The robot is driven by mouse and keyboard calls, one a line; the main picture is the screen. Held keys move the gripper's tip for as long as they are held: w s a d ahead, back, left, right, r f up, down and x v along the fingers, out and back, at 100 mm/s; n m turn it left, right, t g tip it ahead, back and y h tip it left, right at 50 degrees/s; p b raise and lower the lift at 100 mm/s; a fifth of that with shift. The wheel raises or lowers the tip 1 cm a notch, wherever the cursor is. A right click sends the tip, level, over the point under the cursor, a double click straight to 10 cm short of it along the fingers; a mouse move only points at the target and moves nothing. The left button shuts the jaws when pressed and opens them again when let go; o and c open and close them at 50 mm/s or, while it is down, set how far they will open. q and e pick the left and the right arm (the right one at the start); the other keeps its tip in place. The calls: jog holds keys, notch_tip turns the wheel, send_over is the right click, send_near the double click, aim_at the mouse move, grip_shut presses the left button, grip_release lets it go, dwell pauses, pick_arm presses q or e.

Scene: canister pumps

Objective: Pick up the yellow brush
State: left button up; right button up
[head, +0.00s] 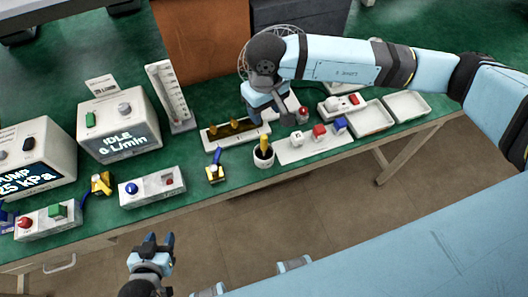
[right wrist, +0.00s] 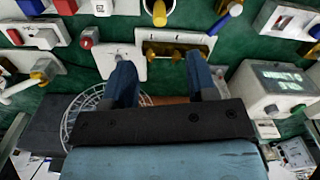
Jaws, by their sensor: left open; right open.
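The yellow brush (head: 264,144) stands upright in a small white cup (head: 263,161) near the table's front edge. Only its yellow upper part shows; the lower end is hidden in the cup. In the right wrist view the brush (right wrist: 159,13) is at the top middle, beyond the fingertips. My right gripper (head: 268,103) is open and empty, above the table behind the cup, apart from the brush. Its two fingers (right wrist: 160,68) also show in its wrist view. My left gripper (head: 155,243) is open and empty, in front of the table over the floor.
Beside the cup is a white plate (head: 312,148) with white, red and blue blocks. A holder with brass parts (head: 226,137) lies close behind. A blue-handled valve (head: 215,171) is left of the cup. White trays (head: 405,106) stand right; a flow box (head: 120,125) stands left.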

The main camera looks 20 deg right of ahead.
aim_at(264, 137)
notch_tip(264, 137, down, 8)
jog(key=shift+d+r+p, duration=0.1)
jog(key=shift+p, duration=0.65)
jog(key=shift+w+f+p, duration=0.1)
jog(key=shift+f+p, duration=0.2)
jog(key=shift+f, duration=0.3)
notch_tip(264, 137, down, 4)
jog(key=shift+w+r+p, duration=0.15)
jog(key=shift+r+p, duration=0.05)
jog(key=shift+p, duration=0.45)
jog(key=shift+f, duration=0.4)
jog(key=shift+c, duration=0.4)
grip_shut()
